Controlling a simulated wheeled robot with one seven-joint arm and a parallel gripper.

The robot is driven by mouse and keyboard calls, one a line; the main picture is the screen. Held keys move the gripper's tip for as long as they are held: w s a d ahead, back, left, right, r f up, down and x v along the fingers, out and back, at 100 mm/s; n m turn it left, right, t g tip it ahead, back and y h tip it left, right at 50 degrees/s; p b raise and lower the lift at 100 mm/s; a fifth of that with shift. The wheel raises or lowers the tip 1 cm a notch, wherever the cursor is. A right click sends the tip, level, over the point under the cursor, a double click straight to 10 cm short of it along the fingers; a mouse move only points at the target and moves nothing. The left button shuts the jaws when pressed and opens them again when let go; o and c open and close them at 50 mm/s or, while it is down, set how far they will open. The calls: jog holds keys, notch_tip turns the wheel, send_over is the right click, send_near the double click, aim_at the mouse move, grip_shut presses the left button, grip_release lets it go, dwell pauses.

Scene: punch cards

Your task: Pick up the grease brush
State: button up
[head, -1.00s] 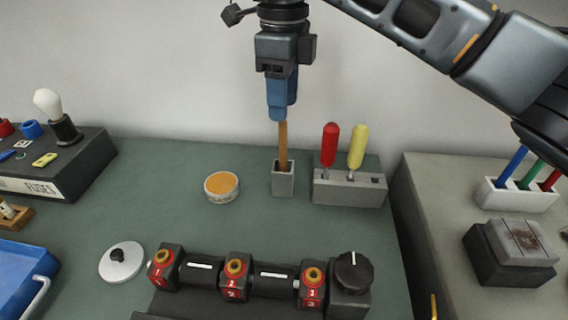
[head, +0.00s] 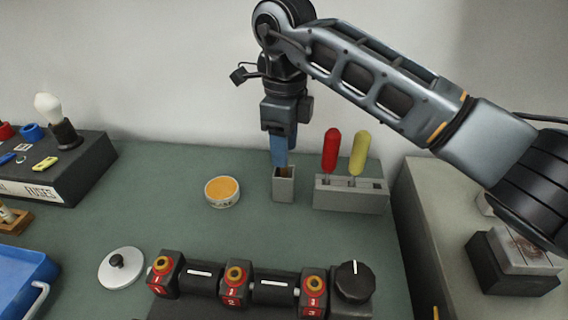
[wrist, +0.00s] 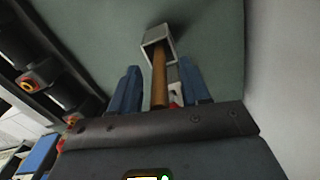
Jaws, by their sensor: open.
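The grease brush (wrist: 159,80) stands in a small grey square holder (head: 283,188); its wooden handle points up and its lower end is hidden inside. My gripper (head: 279,158) points straight down just above the holder, with its blue fingers around the upper handle. In the wrist view, my gripper (wrist: 156,88) is open, one finger on each side of the handle, with a gap on both sides. In the head view the fingers hide most of the handle.
A rack (head: 350,195) with a red-handled tool (head: 331,150) and a yellow-handled tool (head: 358,152) stands close to the right of the holder. An open tin with orange contents (head: 222,191) is to the left. A device with numbered blocks (head: 236,284) lies in front.

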jog(key=shift+c, duration=0.4)
grip_shut()
jog(key=shift+r, duration=0.1)
notch_tip(320, 180, up, 10)
jog(key=shift+f+b, duration=0.1)
jog(key=shift+b, duration=0.6)
